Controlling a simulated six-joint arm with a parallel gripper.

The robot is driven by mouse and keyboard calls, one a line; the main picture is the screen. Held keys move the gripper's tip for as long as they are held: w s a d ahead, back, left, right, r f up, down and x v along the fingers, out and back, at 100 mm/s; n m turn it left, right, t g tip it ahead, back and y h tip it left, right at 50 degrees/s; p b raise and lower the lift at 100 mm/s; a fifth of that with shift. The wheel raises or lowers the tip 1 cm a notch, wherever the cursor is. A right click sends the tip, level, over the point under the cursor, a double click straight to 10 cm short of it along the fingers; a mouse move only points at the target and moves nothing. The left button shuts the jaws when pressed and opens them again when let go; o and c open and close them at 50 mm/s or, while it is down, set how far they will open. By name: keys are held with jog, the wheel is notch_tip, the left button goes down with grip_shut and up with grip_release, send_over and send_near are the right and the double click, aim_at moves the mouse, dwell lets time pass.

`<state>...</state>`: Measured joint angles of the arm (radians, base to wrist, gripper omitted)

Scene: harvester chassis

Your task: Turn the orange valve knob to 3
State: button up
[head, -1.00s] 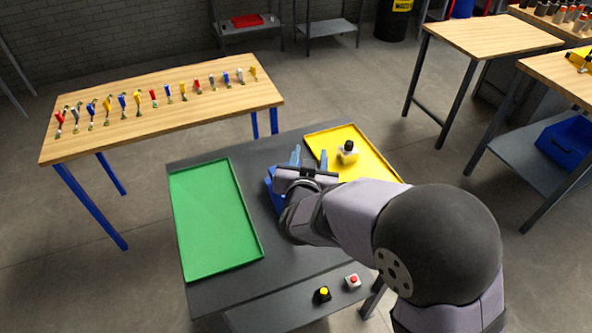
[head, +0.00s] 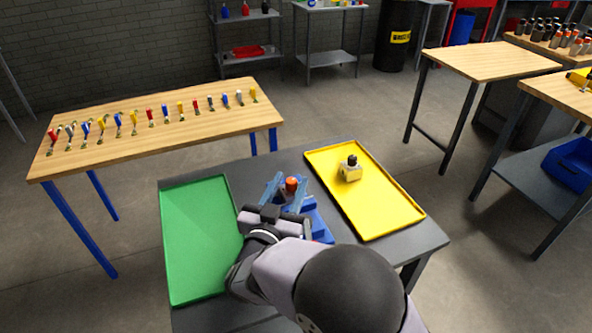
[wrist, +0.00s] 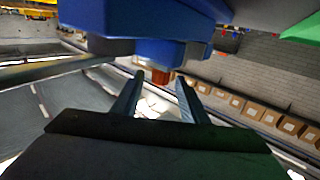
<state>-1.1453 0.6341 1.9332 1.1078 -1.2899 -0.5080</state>
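The orange valve knob (head: 291,185) shows between the two fingers of my gripper (head: 290,181) in the head view. It sits by a blue fixture (head: 318,228) on the dark table, between the green and yellow trays. My gripper is open, with a finger on either side of the knob. In the wrist view the knob (wrist: 160,76) appears just beyond the gap between the fingertips (wrist: 160,80), under the blue body (wrist: 150,22). I cannot tell whether a finger touches it. Number markings are not readable, and my wrist hides part of the fixture.
A green tray (head: 185,285) lies on the left of the dark table. A wooden bench (head: 215,100) behind carries a row of coloured valves.

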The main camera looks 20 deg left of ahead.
jog(key=shift+w+a+p, duration=0.15)
jog(key=shift+w+p, duration=0.05)
jog(key=shift+w, duration=1.2)
jog(key=shift+w+a+p, duration=0.15)
jog(key=shift+w, duration=1.25)
jog(key=shift+c, duration=0.4)
grip_shut()
